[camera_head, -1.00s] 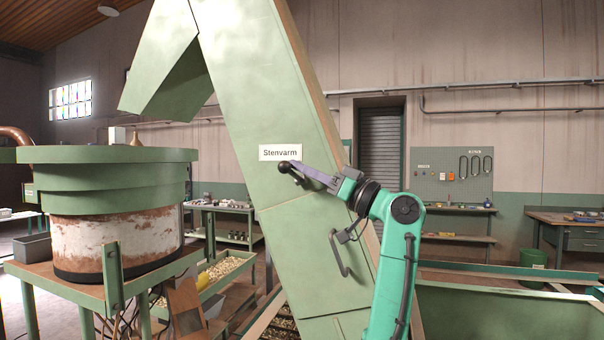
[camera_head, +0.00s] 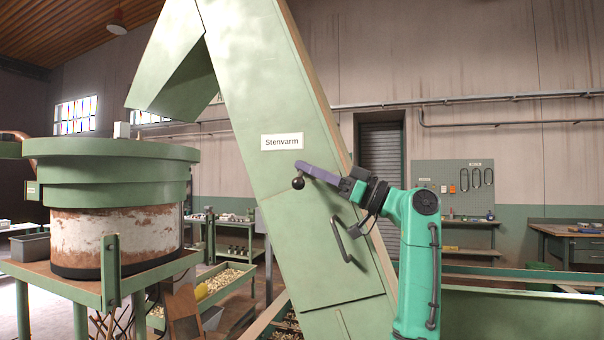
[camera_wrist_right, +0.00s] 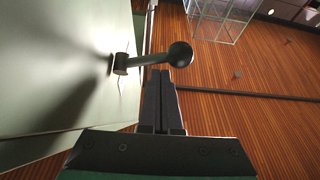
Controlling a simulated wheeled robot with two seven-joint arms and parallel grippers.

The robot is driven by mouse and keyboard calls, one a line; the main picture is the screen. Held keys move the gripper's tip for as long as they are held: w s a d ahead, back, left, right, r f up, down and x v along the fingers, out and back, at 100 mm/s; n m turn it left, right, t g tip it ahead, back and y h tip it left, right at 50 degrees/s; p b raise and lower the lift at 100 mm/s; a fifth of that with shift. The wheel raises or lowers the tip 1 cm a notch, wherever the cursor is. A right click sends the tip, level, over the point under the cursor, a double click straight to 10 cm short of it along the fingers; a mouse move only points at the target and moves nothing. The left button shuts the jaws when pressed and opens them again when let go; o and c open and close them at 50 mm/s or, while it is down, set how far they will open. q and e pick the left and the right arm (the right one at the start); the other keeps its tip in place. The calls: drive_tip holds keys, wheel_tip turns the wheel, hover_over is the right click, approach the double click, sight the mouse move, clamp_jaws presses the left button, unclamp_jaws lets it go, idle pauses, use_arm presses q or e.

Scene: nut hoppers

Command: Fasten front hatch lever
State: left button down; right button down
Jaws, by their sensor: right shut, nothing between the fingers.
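The hatch lever (camera_wrist_right: 148,60) is a dark rod with a black ball knob (camera_head: 298,183), on the sloping green housing (camera_head: 260,95) below the "Stenvarm" label. In the right wrist view the rod runs from a pivot (camera_wrist_right: 121,63) on the panel out to the knob (camera_wrist_right: 180,54). My right gripper (camera_wrist_right: 160,74) is shut and empty, its fingertips right at the rod; I cannot tell if they touch. In the head view the right gripper (camera_head: 304,169) reaches in from the right, just above the knob. My left gripper is not in view.
A bent grab handle (camera_head: 341,241) sits on the green panel below the lever. A round green hopper (camera_head: 110,165) stands on a stand at left. A green trough (camera_head: 500,310) lies at lower right. Workbenches line the back wall.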

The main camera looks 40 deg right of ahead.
drive_tip(key=shift+d+f+b, duration=0.35)
drive_tip(key=shift+f, duration=0.05)
idle(0.4)
